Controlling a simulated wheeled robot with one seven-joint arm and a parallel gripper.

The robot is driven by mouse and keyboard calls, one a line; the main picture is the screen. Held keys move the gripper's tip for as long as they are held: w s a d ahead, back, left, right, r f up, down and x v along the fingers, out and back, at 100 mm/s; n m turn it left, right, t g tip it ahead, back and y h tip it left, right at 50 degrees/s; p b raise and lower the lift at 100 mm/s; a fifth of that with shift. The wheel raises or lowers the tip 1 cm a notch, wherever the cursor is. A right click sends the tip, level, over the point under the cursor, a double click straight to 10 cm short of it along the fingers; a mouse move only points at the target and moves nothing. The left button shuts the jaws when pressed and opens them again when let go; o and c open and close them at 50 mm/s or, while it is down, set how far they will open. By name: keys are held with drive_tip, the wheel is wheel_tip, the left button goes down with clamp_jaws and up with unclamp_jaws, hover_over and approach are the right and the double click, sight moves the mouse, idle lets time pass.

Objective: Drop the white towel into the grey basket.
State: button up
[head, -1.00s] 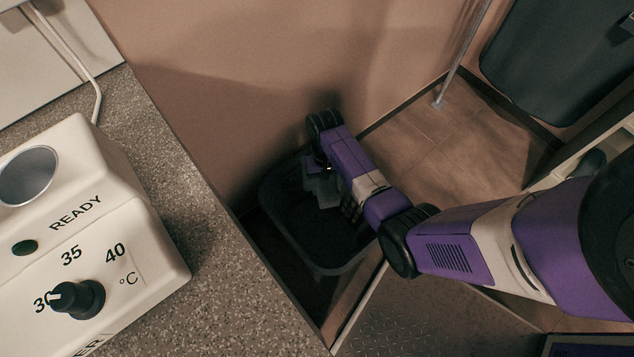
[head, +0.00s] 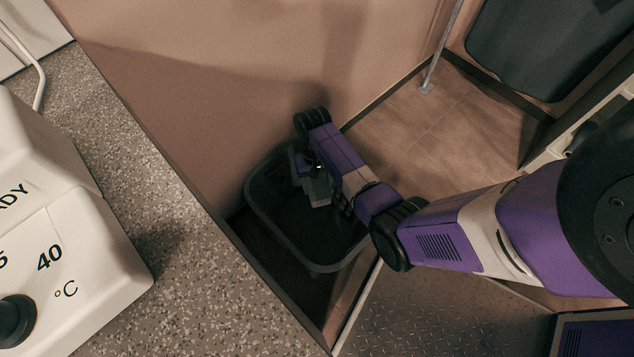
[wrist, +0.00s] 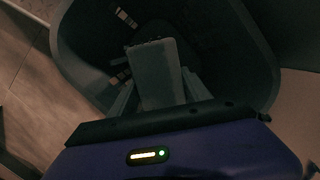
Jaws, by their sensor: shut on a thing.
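The grey basket (head: 314,266) stands on the floor beside the speckled counter, its open top facing up. My gripper (head: 317,188) is over the basket's opening, shut on the white towel (head: 318,193), which looks grey in the dim light. In the wrist view the towel (wrist: 158,75) is a small folded block between the fingers of my gripper (wrist: 155,95). The basket's rim (wrist: 75,68) surrounds it there, with the dark inside behind. How far the towel is above the basket's bottom is hard to tell.
The speckled counter (head: 190,240) with a white warmer unit (head: 95,235) is at left. A pinkish wall (head: 230,70) stands behind the basket. A dark hanging panel (head: 540,50) and a metal pole (head: 440,50) are at upper right. Tiled floor (head: 420,125) is clear between.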

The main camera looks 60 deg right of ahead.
drive_tip(key=o, duration=1.6)
drive_tip(key=shift+r, duration=0.2)
drive_tip(key=r+p, duration=0.1)
drive_tip(key=r, duration=0.1)
drive_tip(key=r+p, duration=0.1)
drive_tip(key=r, duration=0.2)
drive_tip(key=w+d+r+p, duration=0.1)
drive_tip(key=r, duration=0.1)
drive_tip(key=shift+r, duration=0.2)
